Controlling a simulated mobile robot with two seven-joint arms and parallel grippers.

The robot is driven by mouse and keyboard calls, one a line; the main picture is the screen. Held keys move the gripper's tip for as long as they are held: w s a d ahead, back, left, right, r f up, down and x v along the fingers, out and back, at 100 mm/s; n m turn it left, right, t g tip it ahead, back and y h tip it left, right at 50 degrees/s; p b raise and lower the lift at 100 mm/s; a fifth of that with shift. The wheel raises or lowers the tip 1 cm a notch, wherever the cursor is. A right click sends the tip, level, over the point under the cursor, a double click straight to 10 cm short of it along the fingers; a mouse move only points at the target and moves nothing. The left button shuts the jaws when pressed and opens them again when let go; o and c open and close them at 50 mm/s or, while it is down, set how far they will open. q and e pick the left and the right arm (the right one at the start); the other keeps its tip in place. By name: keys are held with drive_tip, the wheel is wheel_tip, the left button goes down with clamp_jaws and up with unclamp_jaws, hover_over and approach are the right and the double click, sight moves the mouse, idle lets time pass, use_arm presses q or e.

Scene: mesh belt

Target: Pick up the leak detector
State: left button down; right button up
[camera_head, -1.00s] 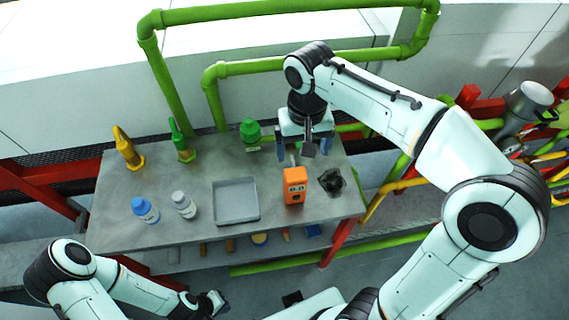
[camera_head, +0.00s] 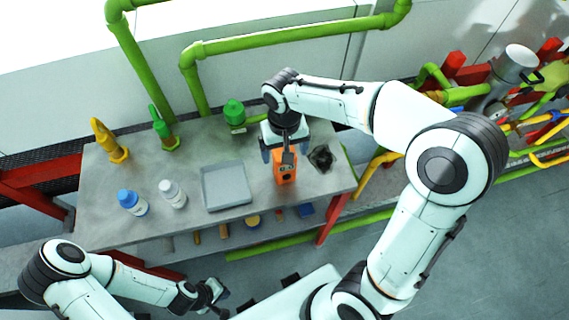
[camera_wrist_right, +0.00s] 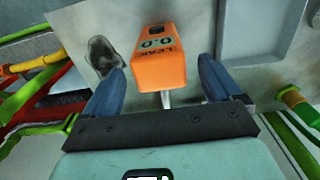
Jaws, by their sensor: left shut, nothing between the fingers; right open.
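The leak detector is an orange box with a small display and dark lettering; it stands on the grey table and shows under my right gripper in the head view (camera_head: 287,174). In the right wrist view the leak detector (camera_wrist_right: 160,66) lies between the two blue fingers, with a gap on each side. My right gripper (camera_head: 285,154) is open, and its hand hides the detector's upper part in the head view. I cannot tell how far down the fingers reach beside it. My left gripper (camera_head: 213,297) is shut and empty, low in front of the table.
A grey tray (camera_head: 226,205) lies left of the detector, and a dark lumpy object (camera_head: 321,158) lies close on its right. A blue-capped bottle (camera_head: 131,203), a white bottle (camera_head: 173,194), a yellow item (camera_head: 108,141) and green items (camera_head: 234,113) stand farther left and back.

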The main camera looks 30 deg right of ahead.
drive_tip(key=shift+f, duration=0.85)
clamp_jaws()
drive_tip(key=shift+r, duration=0.1)
